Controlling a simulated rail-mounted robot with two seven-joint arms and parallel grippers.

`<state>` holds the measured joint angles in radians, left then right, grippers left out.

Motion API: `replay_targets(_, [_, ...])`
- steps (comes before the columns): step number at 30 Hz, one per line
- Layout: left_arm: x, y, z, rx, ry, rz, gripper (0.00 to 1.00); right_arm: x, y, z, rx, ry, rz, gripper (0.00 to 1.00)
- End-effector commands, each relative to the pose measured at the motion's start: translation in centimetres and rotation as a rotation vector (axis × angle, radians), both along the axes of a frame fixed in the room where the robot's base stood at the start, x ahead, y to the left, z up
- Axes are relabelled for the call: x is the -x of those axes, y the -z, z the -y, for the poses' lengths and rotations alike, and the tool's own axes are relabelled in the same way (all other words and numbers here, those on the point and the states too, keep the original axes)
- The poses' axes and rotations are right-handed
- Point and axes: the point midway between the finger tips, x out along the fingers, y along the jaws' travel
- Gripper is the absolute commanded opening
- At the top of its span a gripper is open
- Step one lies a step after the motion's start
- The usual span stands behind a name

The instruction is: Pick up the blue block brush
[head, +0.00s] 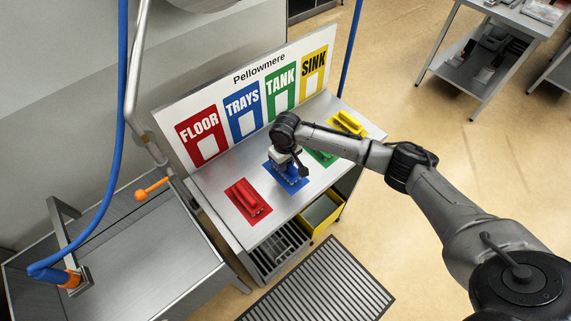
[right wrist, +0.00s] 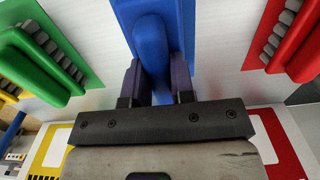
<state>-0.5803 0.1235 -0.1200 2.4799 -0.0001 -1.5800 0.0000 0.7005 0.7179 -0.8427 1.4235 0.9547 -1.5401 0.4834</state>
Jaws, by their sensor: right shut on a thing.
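The blue block brush (right wrist: 152,40) lies at the blue mat on the steel counter, between the red and green brushes. In the head view the blue brush (head: 289,172) is mostly covered by my right gripper (head: 288,168), which points down over it. In the right wrist view the two dark fingers of my right gripper (right wrist: 156,80) are on either side of the blue handle, shut on it. Whether the brush is clear of the mat cannot be told. My left gripper is not in view.
A red brush (head: 248,197) lies left of the blue one; a green brush (head: 322,155) and a yellow brush (head: 348,122) lie to the right. A labelled board (head: 245,100) stands behind. A steel sink (head: 130,255) with a blue hose (head: 100,205) is at left.

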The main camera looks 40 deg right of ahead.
Motion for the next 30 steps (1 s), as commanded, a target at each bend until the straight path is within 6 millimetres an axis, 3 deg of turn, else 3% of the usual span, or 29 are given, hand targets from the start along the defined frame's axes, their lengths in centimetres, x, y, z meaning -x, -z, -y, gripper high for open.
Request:
replay_targets(5, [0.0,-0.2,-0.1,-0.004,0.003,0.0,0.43,0.2,-3.0,-0.1,0.0,-0.002,0.002,0.0])
replay_targets(15, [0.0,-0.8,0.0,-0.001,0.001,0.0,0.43,6.3,-6.5,-1.6,-0.001,-0.003,0.001,0.0])
replay_targets(24, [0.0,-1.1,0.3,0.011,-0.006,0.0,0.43,10.0,-8.8,-2.5,0.0,-0.002,0.0,0.0])
replay_targets(30, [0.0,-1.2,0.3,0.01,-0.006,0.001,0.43,11.0,-9.5,-2.8,0.0,0.0,0.002,0.0])
